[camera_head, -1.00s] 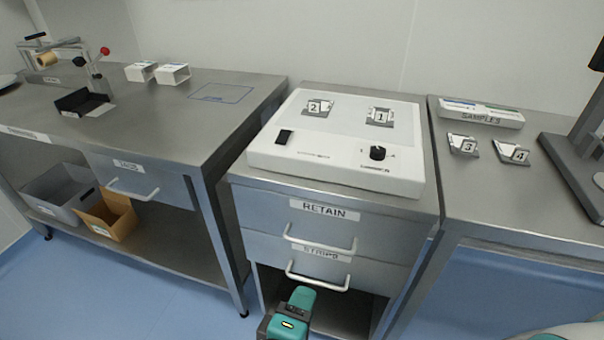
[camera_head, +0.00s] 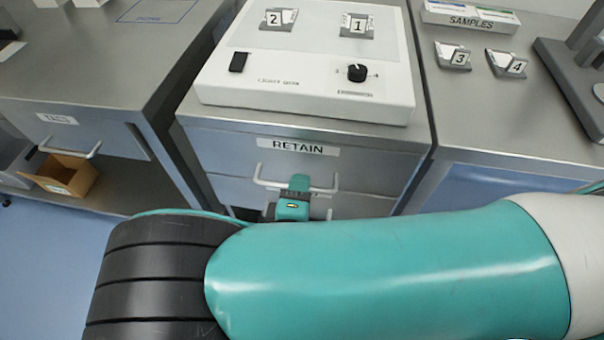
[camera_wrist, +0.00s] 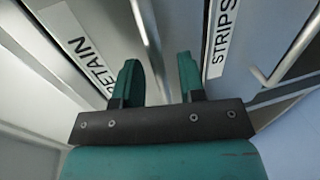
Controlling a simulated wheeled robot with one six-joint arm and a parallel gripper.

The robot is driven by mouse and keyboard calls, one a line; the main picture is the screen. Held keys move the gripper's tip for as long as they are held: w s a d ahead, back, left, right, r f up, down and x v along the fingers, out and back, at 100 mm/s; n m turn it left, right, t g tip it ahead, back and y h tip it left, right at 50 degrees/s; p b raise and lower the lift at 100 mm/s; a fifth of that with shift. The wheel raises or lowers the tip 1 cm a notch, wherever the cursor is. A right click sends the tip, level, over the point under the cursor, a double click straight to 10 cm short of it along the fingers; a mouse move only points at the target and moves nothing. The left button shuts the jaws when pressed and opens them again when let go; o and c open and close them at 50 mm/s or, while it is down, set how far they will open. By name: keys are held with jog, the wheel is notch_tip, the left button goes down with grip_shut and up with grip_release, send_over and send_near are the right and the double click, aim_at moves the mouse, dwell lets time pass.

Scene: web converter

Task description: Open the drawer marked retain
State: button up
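The drawer marked RETAIN (camera_head: 225,155) is the upper grey drawer under the light box and looks closed. Its label (camera_head: 298,147) is above a pale bar handle (camera_head: 325,189). My gripper (camera_head: 299,184) is at the middle of this handle. In the wrist view my gripper (camera_wrist: 160,80) is open, its two teal fingers spread apart. The handle bar (camera_wrist: 150,40) runs through the gap between the fingers in that picture, with the RETAIN label (camera_wrist: 90,65) to the left. I cannot tell how deep the bar sits between the fingers.
The STRIPS drawer label (camera_wrist: 222,40) and its handle (camera_wrist: 262,75) lie close to the right finger in the wrist view. The light box (camera_head: 300,95) stands on top of the cabinet. Benches stand at left (camera_head: 110,60) and right (camera_head: 500,110). My arm hides the lower cabinet.

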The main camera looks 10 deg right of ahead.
jog(key=shift+w+d+f, duration=0.1)
jog(key=shift+w, duration=0.45)
grip_shut()
